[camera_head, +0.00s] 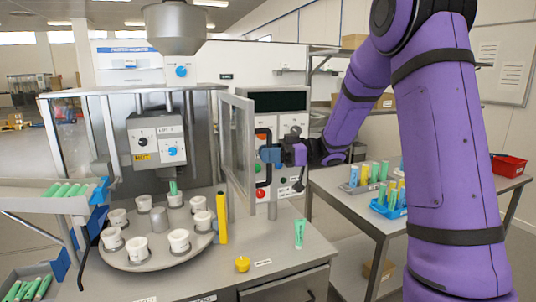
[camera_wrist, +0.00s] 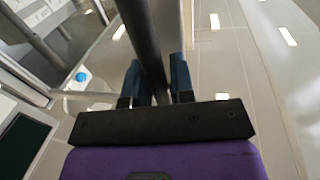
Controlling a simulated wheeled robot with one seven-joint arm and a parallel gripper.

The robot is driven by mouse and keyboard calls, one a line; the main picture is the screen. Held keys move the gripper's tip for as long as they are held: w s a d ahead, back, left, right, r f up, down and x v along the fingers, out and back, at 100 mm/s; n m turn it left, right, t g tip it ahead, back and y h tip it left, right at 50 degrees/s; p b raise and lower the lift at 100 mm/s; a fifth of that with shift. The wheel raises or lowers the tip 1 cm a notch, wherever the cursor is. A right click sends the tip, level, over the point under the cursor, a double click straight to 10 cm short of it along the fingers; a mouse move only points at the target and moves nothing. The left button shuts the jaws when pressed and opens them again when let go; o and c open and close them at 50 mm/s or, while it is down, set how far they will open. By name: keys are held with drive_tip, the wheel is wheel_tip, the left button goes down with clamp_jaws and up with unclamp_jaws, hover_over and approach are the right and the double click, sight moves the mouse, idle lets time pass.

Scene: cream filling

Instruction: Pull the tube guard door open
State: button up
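The tube guard door (camera_head: 237,150) is a clear panel in a grey metal frame, at the right side of the machine's guard in the head view. It stands at an angle to the guard. Its dark bar handle (camera_head: 263,136) is on the right side of the panel. My gripper (camera_head: 270,155), with blue fingers, is at this handle. In the wrist view the dark handle bar (camera_wrist: 147,40) runs between the two fingers (camera_wrist: 158,80), which sit close on both sides of it. The finger contact itself is partly hidden.
A round turntable (camera_head: 150,262) with several white cups stands left of the door. A yellow post (camera_head: 222,218), a green tube (camera_head: 299,233) and a yellow knob (camera_head: 242,264) are on the table below. A control panel (camera_head: 283,150) is behind my gripper. A side table (camera_head: 345,205) holds tube racks.

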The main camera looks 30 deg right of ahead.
drive_tip(key=shift+o, duration=1.3)
drive_tip(key=v, duration=1)
drive_tip(key=shift+s+d, duration=0.15)
drive_tip(key=shift+d, duration=0.2)
